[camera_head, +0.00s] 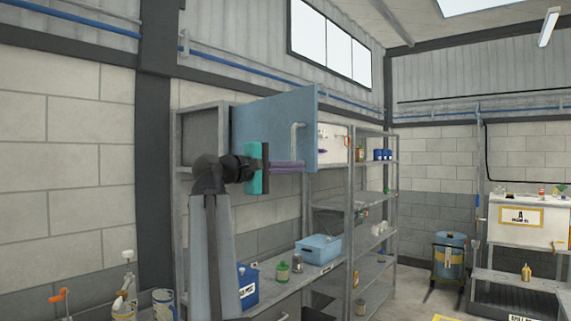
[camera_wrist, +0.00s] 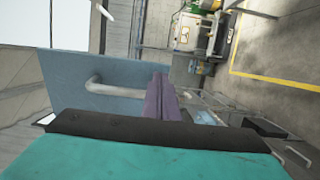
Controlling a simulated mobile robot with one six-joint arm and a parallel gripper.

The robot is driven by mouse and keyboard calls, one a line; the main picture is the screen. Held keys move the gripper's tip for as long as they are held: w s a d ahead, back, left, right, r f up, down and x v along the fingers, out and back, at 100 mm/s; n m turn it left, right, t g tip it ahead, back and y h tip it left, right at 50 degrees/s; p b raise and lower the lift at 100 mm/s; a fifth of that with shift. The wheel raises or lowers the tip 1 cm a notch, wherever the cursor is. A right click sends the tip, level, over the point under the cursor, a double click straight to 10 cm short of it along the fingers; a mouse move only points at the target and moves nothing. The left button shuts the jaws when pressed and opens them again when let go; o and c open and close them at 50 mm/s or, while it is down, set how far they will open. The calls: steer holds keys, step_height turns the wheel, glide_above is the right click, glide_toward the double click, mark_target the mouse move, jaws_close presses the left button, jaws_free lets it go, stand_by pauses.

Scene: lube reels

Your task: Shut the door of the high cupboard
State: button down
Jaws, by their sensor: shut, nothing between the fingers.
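The blue-grey door (camera_head: 275,120) of the high cupboard (camera_head: 204,135) stands open, swung out from the grey cupboard frame. Its pale bar handle (camera_head: 295,142) is near the door's free right edge. The door also shows in the wrist view (camera_wrist: 75,78), with the handle (camera_wrist: 110,89) curving out from its face. My gripper (camera_head: 302,166) is shut and empty, its purple fingers lying across the lower part of the door near the handle. In the wrist view the fingers (camera_wrist: 160,82) are beside the handle's end. I cannot tell whether they touch it. Much of the cupboard's inside is hidden.
Below is a shelf with a blue bin (camera_head: 318,248), a blue canister (camera_head: 248,285) and a green can (camera_head: 282,271). A grey rack (camera_head: 375,192) with small items stands right of the door. A blue drum (camera_head: 449,255) is farther right, with some clear floor before it.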

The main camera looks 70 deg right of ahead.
mark_target(311, 167)
steer(key=shift+p+x, duration=0.55)
steer(key=shift+x, duration=1.1)
